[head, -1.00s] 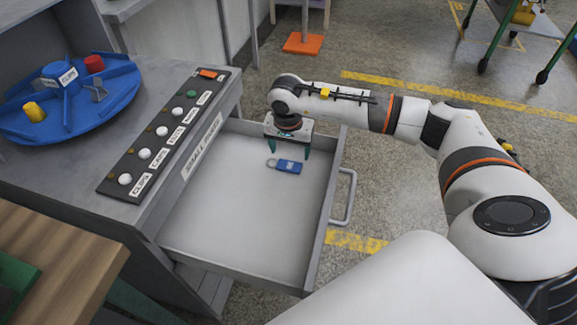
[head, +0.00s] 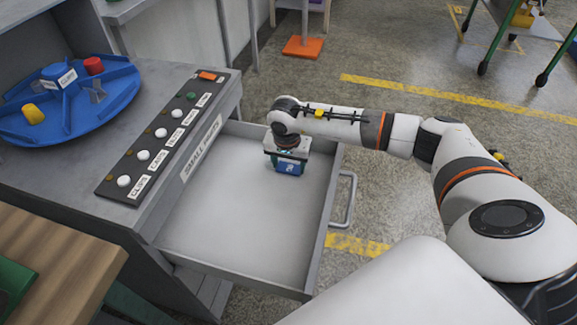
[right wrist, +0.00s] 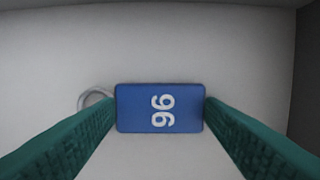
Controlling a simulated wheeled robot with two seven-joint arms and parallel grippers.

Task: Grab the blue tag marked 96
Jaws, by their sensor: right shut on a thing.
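The blue tag marked 96 (right wrist: 160,108) has a light ring at its left end in the right wrist view. In the head view the blue tag (head: 288,167) shows just under my right gripper (head: 287,172), inside the open drawer (head: 235,215). My right gripper, with green fingers, also shows in the right wrist view (right wrist: 160,112); it is shut on the tag, one finger at each end. Whether the tag still touches the drawer floor I cannot tell. My left gripper is not in view.
The drawer's walls surround the gripper, and its handle (head: 345,200) is on the right. A panel with several buttons (head: 165,137) and a blue round tray (head: 70,100) lie on the cabinet top at left. The rest of the drawer floor is clear.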

